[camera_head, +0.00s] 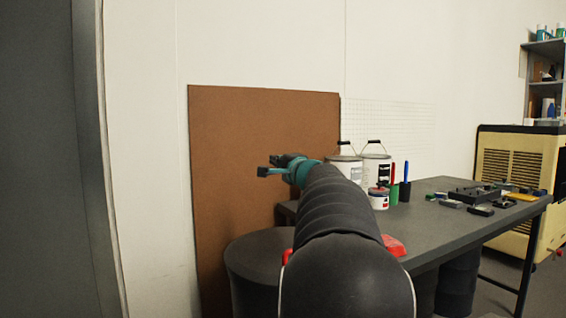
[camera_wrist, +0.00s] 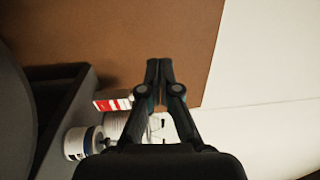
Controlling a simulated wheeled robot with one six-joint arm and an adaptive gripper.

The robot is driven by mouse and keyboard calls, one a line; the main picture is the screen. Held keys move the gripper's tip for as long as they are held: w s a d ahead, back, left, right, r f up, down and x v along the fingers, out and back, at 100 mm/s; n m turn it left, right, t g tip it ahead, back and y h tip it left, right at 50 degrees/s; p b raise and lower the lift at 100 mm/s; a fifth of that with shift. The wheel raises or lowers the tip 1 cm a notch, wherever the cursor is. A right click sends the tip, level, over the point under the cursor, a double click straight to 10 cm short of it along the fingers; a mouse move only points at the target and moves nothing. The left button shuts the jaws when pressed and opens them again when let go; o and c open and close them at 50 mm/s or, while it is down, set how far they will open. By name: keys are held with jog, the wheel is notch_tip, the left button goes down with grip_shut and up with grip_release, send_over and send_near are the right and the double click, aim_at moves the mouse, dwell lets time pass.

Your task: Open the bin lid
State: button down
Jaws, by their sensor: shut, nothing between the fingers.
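A dark round bin (camera_head: 250,262) stands on the floor left of the table, in front of the brown board. Its flat top looks closed, and my arm hides its right part. A dark curved shape (camera_wrist: 14,110) at the left edge of the wrist view may be the bin. My gripper (camera_head: 266,171) is above and beyond the bin's top in the head view, pointing left, with the brown board behind it. In the wrist view my gripper (camera_wrist: 160,70) has its fingertips together with nothing between them. It is apart from the bin.
A brown board (camera_head: 235,140) leans on the wall. A dark table (camera_head: 440,225) to the right holds paint cans (camera_head: 375,168), a smaller can (camera_head: 378,200), green and blue items and several tools. A red object (camera_head: 394,245) shows beside my arm.

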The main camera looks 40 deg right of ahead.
jog(key=shift+p+x, duration=0.65)
jog(key=shift+x, duration=2.35)
